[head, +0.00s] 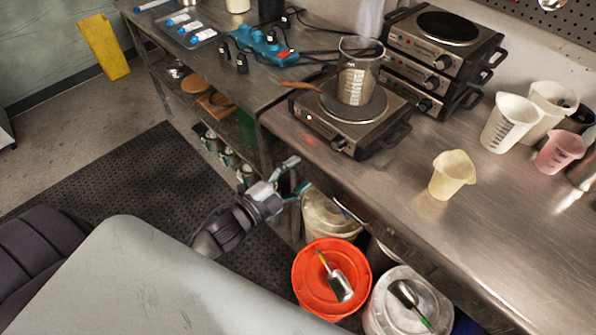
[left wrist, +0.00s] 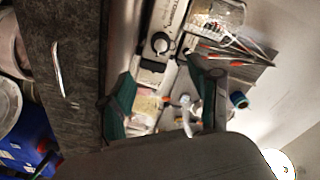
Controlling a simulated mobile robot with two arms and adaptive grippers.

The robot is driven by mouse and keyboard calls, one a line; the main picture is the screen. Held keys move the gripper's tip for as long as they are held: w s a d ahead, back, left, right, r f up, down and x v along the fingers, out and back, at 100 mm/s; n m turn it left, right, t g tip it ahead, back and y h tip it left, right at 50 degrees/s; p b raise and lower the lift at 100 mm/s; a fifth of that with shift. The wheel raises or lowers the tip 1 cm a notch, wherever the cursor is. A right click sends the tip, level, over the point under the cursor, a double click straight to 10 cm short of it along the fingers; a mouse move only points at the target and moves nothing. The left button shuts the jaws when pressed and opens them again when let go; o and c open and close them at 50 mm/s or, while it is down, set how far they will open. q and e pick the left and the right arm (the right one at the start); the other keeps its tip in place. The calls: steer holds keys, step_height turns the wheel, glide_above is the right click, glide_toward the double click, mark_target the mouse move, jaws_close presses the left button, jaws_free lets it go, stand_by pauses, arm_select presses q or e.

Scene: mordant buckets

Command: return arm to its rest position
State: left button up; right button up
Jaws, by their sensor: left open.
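My left gripper (head: 291,178) is in the middle of the head view, in front of the steel bench's front edge and above the buckets. Its fingers are apart and nothing shows between them. In the left wrist view, its two green-padded fingers (left wrist: 168,98) are spread wide, with cluttered bench items visible beyond the gap. My left arm (head: 235,222) reaches in from the lower left. My right gripper does not show in either view.
An orange-lidded bucket (head: 310,292) and a white-lidded bucket (head: 385,312), each with a scoop on top, stand below the bench (head: 390,185). On the bench are a hot plate (head: 318,132) with a steaming beaker (head: 357,80) and a yellow cup (head: 452,172). Dark floor mat (head: 120,185) is clear.

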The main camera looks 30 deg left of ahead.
arm_select(q)
steer(key=shift+f, duration=0.1)
steer(key=s+a+f+n+g+y, duration=0.2)
steer(key=s+f+n+g, duration=0.15)
steer(key=f, duration=0.75)
steer(key=s+a+f+n+g+y, duration=0.15)
steer(key=s+f, duration=0.35)
steer(key=f, duration=0.5)
steer(key=s+a+f+n+g+y, duration=0.2)
steer(key=s+f+n+g, duration=0.15)
steer(key=f, duration=0.75)
steer(key=s+d+f+n+g, duration=0.1)
steer(key=s+f+g, duration=0.1)
steer(key=s+f, duration=0.3)
steer(key=s+d+f+n+g, duration=0.1)
steer(key=s+f, duration=0.4)
steer(key=s, duration=0.8)
steer(key=s+d+f+n+g, duration=0.1)
steer(key=s+f+g, duration=0.3)
steer(key=s, duration=0.5)
steer(key=shift+d+f+n+y, duration=0.3)
steer(key=shift+f+n, duration=0.2)
steer(key=shift+n, duration=0.25)
